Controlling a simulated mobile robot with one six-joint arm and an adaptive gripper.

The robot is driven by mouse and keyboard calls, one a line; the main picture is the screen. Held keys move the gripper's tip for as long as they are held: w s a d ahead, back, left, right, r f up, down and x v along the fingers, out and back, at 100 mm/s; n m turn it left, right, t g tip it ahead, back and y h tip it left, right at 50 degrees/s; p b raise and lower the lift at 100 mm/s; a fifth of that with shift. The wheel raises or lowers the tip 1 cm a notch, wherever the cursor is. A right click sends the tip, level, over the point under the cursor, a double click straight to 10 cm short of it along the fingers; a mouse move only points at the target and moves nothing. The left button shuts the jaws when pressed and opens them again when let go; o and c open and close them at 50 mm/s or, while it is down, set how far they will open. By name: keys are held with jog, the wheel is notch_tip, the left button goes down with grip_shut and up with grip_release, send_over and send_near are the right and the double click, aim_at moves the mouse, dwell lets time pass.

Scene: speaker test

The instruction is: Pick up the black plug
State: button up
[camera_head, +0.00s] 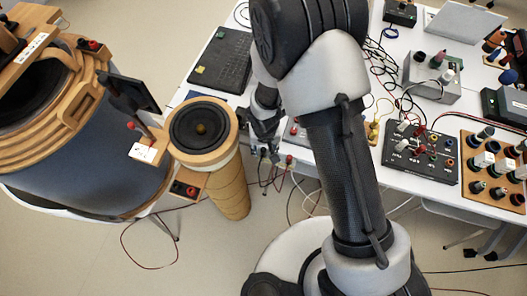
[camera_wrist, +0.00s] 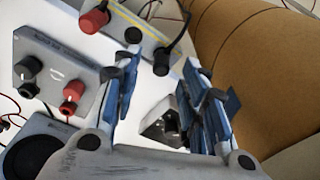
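In the wrist view a black plug (camera_wrist: 162,58) sticks out from the edge of a grey box with a yellow stripe (camera_wrist: 150,28). A red plug (camera_wrist: 95,18) sits beside it to the left. My gripper (camera_wrist: 161,52) is open, and the black plug shows between its two blue-grey fingertips. I cannot tell how far it is below them, and no contact shows. In the head view my gripper (camera_head: 263,140) hangs at the table's front edge, just right of the round wooden speaker (camera_head: 222,160). The black plug is hard to make out there.
A grey box with black and red knobs (camera_wrist: 55,75) lies left of the fingers. The speaker's brown tube (camera_wrist: 245,70) is close on the right. Boxes with plugs (camera_head: 420,150) and cables crowd the table's right.

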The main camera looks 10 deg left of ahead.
aim_at(264, 149)
jog(key=f, duration=0.1)
jog(key=f+b, duration=0.1)
jog(key=f, duration=0.1)
jog(key=f+b, duration=0.1)
jog(key=shift+w+a+f, duration=0.2)
jog(key=shift+w, duration=0.15)
jog(key=shift+r, duration=0.1)
grip_shut()
